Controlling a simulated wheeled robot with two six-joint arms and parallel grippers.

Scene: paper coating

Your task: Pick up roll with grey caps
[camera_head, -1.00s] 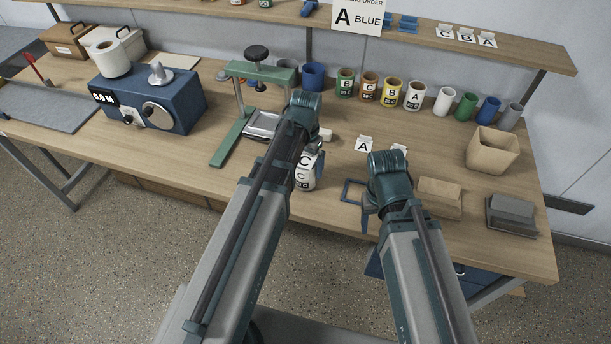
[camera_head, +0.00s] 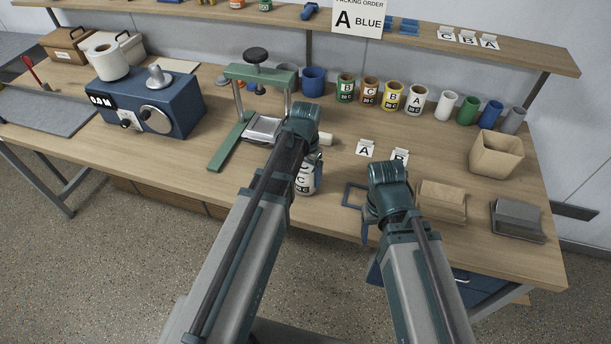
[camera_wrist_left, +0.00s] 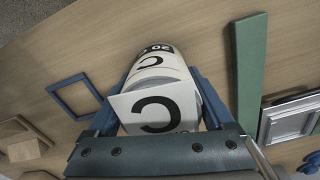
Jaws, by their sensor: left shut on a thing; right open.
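A white roll with black C labels (camera_head: 305,182) is near the front middle of the bench in the head view. In the left wrist view the same roll (camera_wrist_left: 163,62) sits between the blue fingers, with a white card marked C (camera_wrist_left: 155,112) in front of it and a grey edge at its right side. My left gripper (camera_wrist_left: 162,78) is shut on this roll; in the head view its wrist partly hides it. I cannot tell whether the roll touches the bench. My right gripper (camera_head: 369,230) is open near the front edge, its fingers mostly hidden.
A green press frame (camera_head: 228,145) stands left of the roll. Cards marked A (camera_head: 365,148) and B (camera_head: 399,156), a blue square outline (camera_head: 352,194) and a cardboard box (camera_head: 496,153) lie right. Several coloured rolls line the back, including a grey one (camera_head: 513,121).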

